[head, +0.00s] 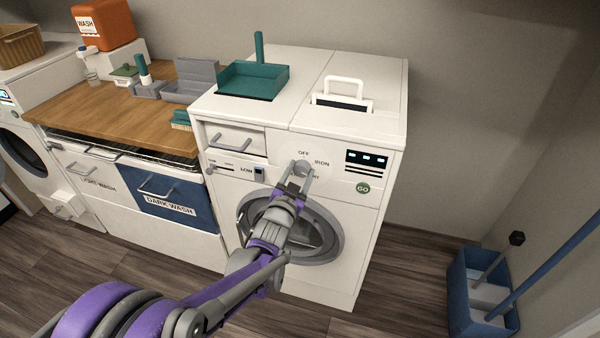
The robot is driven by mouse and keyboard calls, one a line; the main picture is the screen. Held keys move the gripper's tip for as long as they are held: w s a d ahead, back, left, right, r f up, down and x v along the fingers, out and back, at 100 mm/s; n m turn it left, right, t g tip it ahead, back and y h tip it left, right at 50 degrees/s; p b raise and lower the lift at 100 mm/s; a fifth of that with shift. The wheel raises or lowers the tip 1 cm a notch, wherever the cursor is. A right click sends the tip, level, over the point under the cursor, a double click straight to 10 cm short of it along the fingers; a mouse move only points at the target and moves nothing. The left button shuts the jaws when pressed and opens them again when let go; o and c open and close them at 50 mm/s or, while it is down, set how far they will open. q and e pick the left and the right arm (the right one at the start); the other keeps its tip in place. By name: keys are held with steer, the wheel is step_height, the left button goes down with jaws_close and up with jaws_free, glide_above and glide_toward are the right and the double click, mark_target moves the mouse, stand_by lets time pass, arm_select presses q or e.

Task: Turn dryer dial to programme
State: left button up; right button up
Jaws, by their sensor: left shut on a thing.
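The white dryer (360,230) stands in the middle of the head view with its round door (325,240) low on the front. Its grey dial (301,167) sits on the front panel, with the labels OFF above it and IRON to its right. Another label below the dial is partly hidden. My left gripper (299,178) reaches up from below and is shut on the dial, one finger on each side. My arm covers part of the door. The dial's pointer is too small to read. My right gripper is not in view.
A GO button (363,187) and a dark display (367,160) are right of the dial. A blue bucket (478,295) stands on the floor at right.

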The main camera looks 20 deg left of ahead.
arm_select(q)
steer(key=o, duration=1.4)
steer(key=shift+c, duration=0.2)
steer(key=s, duration=1)
steer(key=shift+s+a, duration=0.2)
steer(key=shift+s, duration=0.2)
